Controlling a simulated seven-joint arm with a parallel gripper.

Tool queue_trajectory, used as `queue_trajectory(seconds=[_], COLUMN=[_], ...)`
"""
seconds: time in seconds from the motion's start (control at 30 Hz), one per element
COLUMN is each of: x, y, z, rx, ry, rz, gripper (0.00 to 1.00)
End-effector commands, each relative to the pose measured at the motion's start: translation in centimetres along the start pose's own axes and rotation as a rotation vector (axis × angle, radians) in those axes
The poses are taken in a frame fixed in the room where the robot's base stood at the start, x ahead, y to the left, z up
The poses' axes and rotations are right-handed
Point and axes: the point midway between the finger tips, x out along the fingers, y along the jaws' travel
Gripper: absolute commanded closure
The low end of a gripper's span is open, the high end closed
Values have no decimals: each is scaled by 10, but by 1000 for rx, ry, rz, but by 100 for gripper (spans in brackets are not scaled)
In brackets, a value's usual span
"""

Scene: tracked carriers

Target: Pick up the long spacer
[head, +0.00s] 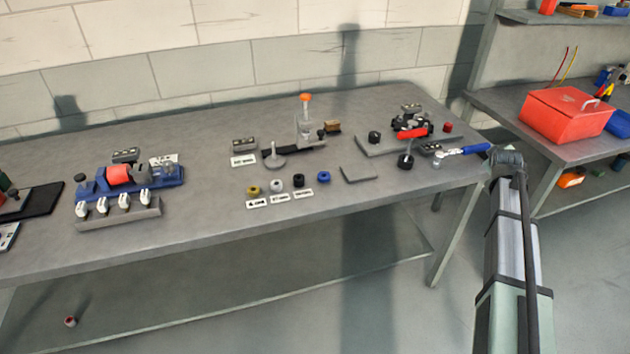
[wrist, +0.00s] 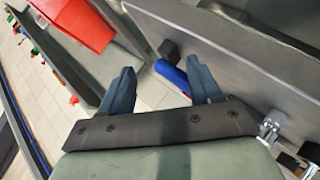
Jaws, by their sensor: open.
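In the head view a row of small round spacers stands near the bench front: a yellow one (head: 253,190), a pale grey one (head: 276,185), a black one (head: 298,181) and a blue one (head: 323,178). White labels lie before the first three, too small to read. I cannot tell which is the long spacer. My gripper (wrist: 160,66) is open in the wrist view, with no spacer between its fingers. It is at the bench's right end, well right of the row. In the head view its fingers cannot be made out.
A blue-handled metal tool (head: 475,148) lies at the bench's right end, partly behind a finger in the wrist view. Fixtures with a red clamp (head: 412,131) and an orange-topped post (head: 305,110) stand behind the row. A red box (head: 565,115) sits on the right bench.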

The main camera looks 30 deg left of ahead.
Motion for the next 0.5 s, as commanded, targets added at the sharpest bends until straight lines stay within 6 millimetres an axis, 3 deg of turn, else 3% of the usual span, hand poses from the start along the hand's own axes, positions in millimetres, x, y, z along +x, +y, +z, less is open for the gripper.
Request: queue_trajectory(seconds=[0.03, 0.13, 0.4, 0.5], x=[-5, -19, -78, -102], y=[9, 11, -7, -14], z=[-19, -65, -202, -244], rx=[-21, -84, -283, -347], ry=[24, 78, 242, 295], rz=[15, 28, 56, 70], gripper=[37, 37, 37, 37])
